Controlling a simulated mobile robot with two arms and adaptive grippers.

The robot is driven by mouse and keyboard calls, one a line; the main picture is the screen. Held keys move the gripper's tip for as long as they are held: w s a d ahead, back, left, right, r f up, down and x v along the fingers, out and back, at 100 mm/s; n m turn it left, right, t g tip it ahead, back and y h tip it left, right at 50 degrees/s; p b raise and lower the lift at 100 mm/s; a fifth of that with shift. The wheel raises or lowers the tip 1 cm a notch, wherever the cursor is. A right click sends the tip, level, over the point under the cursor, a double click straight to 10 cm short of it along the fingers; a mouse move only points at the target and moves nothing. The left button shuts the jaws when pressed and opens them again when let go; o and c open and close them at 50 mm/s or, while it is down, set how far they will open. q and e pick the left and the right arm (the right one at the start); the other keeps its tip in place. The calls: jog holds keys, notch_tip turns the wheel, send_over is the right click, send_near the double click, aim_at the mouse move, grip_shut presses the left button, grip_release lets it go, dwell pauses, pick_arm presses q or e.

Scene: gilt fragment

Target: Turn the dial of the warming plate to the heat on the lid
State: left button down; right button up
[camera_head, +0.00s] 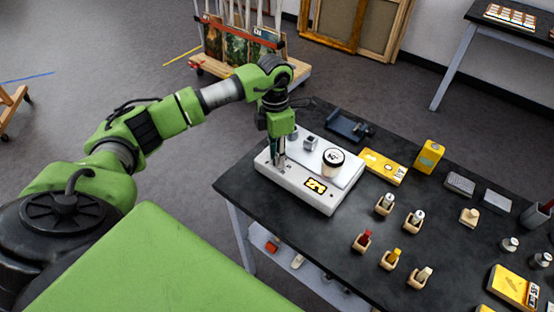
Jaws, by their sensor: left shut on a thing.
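The warming plate (298,181) is a white, flat box on the dark table. A yellow number display (315,186) glows on its front; it looks like 51, but the tilt makes this uncertain. A white round pot (333,158) with a dark-marked lid stands on the plate; the lid's writing is too small to read. My left gripper (279,162) points down at the plate's left part and is shut on the dial, which its fingers mostly hide. My right gripper is not in view.
A small grey block (310,143) stands near the plate's back edge. Several wooden holders with small bottles (384,204) fill the table right of the plate.

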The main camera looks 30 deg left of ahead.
pick_arm(q)
jog(key=m+b, duration=0.2)
jog(key=m, duration=0.1)
jog(key=shift+w+f, duration=0.1)
jog(key=shift+f, duration=0.05)
jog(key=m+b, duration=0.3)
jog(key=shift+m, duration=0.3)
jog(key=m+b, duration=0.2)
jog(key=m, duration=0.1)
jog(key=shift+w+y, duration=0.1)
jog(key=shift+y, duration=0.2)
jog(key=m+b, duration=0.2)
jog(key=m, duration=0.2)
jog(key=m+b, duration=0.2)
jog(key=m, duration=0.2)
jog(key=shift+d+m, duration=0.1)
jog(key=shift+m, duration=0.2)
jog(key=m, duration=0.2)
jog(key=m+b, duration=0.1)
jog(key=shift+r+m, duration=0.2)
jog(key=shift+m, duration=0.2)
jog(key=m+b, duration=0.1)
jog(key=m, duration=0.3)
jog(key=shift+d+y, duration=0.1)
jog(key=shift+y, duration=0.3)
jog(key=shift+m+b, duration=0.45)
jog(key=shift+m, duration=1.25)
